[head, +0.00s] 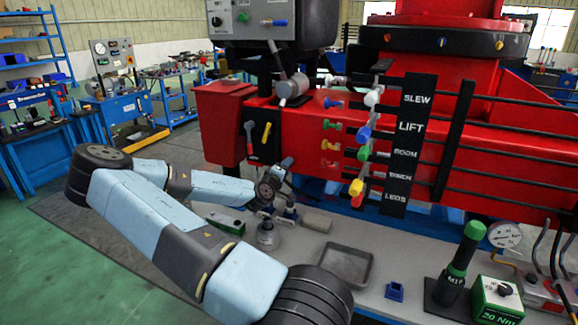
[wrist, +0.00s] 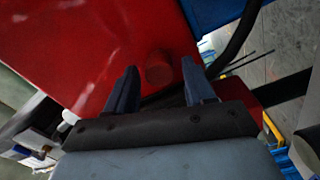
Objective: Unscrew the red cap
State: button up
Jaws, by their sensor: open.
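In the wrist view a short round red cap (wrist: 158,70) stands out from a flat red panel. My gripper (wrist: 160,64) is open, with one dark finger on each side of the cap in the picture. I see no contact between fingers and cap, and cannot tell how far off the cap is. In the head view my gripper (head: 286,167) is small and partly hidden by my wrist, in front of the lower red crane body. I cannot make out the cap for certain in that view.
The red crane body (head: 300,125) carries coloured couplings and a lever column (head: 358,150) to the right of my gripper. Below is a grey bench with a shallow tray (head: 346,264), a blue block (head: 394,291) and a green-topped post (head: 463,250). A dark hose (wrist: 236,42) passes right of the fingers.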

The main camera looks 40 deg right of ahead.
jog(key=shift+m, duration=7.1)
grip_shut()
jog(key=shift+s, duration=0.1)
jog(key=n, duration=0.5)
jog(key=shift+a, duration=0.1)
